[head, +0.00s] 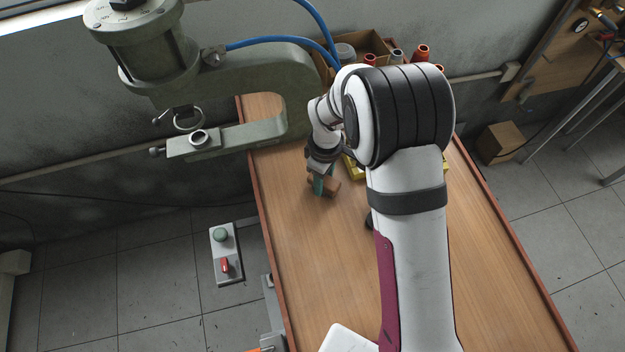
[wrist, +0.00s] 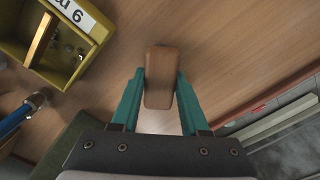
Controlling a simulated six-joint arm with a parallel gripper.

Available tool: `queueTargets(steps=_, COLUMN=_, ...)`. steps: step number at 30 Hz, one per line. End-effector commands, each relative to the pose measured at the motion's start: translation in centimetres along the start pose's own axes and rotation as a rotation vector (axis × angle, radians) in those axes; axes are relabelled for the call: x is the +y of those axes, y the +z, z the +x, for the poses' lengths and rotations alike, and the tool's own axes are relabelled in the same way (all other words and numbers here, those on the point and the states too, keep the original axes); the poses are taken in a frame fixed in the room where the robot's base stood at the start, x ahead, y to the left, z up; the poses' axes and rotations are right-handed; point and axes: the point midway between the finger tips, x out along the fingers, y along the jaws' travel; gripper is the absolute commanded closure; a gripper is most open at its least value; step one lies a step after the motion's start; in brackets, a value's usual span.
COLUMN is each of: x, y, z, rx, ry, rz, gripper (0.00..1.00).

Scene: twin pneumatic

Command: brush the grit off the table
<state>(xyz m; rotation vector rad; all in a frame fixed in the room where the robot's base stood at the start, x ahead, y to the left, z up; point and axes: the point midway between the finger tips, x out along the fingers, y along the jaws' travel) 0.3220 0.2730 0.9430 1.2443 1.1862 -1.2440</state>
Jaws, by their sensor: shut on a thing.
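My gripper (head: 319,184) has teal fingers and is low over the wooden table (head: 310,260), left of my arm in the head view. In the wrist view my gripper (wrist: 158,98) is shut on a brown wooden block, the brush (wrist: 159,70), with one finger on each long side. The brush (head: 333,186) also shows in the head view, partly behind the fingers. Its bristles are hidden, and I cannot tell whether it touches the table. I cannot make out any grit on the table.
A yellow bin (wrist: 68,72) with a numbered label and small metal pieces stands close to my gripper. A grey-green press (head: 270,75) with blue hoses overhangs the table's far left. Cardboard boxes and orange spools (head: 421,52) stand at the back. The near left table is clear.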

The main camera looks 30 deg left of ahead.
Motion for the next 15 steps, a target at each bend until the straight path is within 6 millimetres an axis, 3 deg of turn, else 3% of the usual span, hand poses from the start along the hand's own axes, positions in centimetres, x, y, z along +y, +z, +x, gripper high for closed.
queueTargets(steps=15, x=-3.5, y=-3.2, z=0.0, rx=0.0, ry=0.0, rz=-0.002, gripper=1.0)
